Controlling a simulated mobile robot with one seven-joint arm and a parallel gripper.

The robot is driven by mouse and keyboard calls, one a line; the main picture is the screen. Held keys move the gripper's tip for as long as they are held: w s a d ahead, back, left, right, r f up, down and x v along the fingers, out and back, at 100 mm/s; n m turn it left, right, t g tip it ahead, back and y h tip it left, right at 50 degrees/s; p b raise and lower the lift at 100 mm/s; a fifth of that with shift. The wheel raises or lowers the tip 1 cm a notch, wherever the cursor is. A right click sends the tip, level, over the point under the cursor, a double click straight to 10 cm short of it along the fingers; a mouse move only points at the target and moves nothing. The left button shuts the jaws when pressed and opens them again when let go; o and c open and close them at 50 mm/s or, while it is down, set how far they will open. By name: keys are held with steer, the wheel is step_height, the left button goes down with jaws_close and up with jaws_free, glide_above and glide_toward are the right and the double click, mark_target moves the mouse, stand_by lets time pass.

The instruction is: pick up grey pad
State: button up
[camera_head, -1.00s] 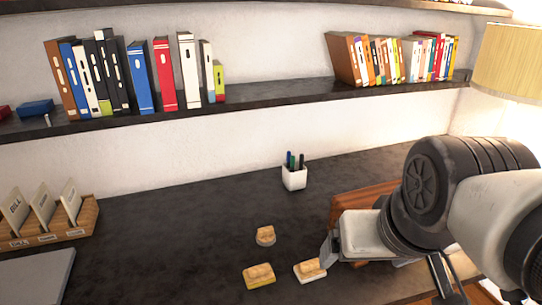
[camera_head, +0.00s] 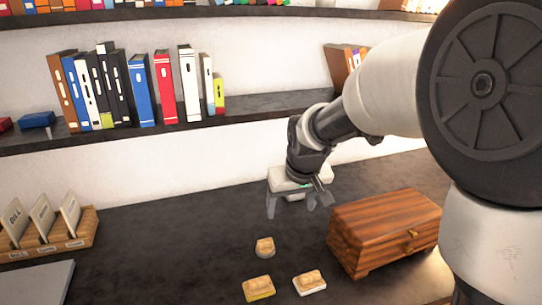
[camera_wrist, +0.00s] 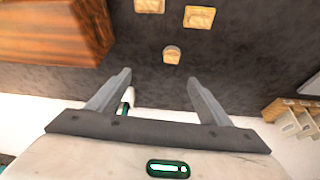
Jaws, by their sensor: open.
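A small block with a tan top and a greyish base, likely the grey pad (camera_head: 265,247), lies on the dark desk. It also shows in the wrist view (camera_wrist: 172,55), ahead of the fingers and slightly right of the middle between them. Two similar blocks lie close by, one with a yellow base (camera_head: 258,288) and one with a white base (camera_head: 309,282). My gripper (camera_head: 291,208) is open and empty, pointing down above the desk, behind the greyish block and a little to its right. In the wrist view its fingers (camera_wrist: 159,80) are spread apart with nothing between them.
A wooden chest (camera_head: 385,230) stands right of the blocks. A rack with labelled cards (camera_head: 45,230) and a flat grey slab (camera_head: 35,284) are at left. A book shelf (camera_head: 260,106) runs along the wall behind. The desk left of the blocks is clear.

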steer(key=n, duration=0.1)
glide_toward(265, 241)
steer(key=shift+g+y, duration=0.3)
steer(key=x, duration=0.5)
steer(key=shift+w+d+r, duration=0.1)
steer(key=shift+w+r, duration=0.05)
steer(key=shift+w, duration=0.2)
steer(key=shift+d+x, duration=0.15)
steer(key=shift+x, duration=1.3)
steer(key=shift+d+x, duration=0.2)
steer(key=shift+x, duration=1.2)
steer(key=shift+a, duration=0.1)
steer(key=shift+c, duration=0.4)
steer(key=c, duration=1.1)
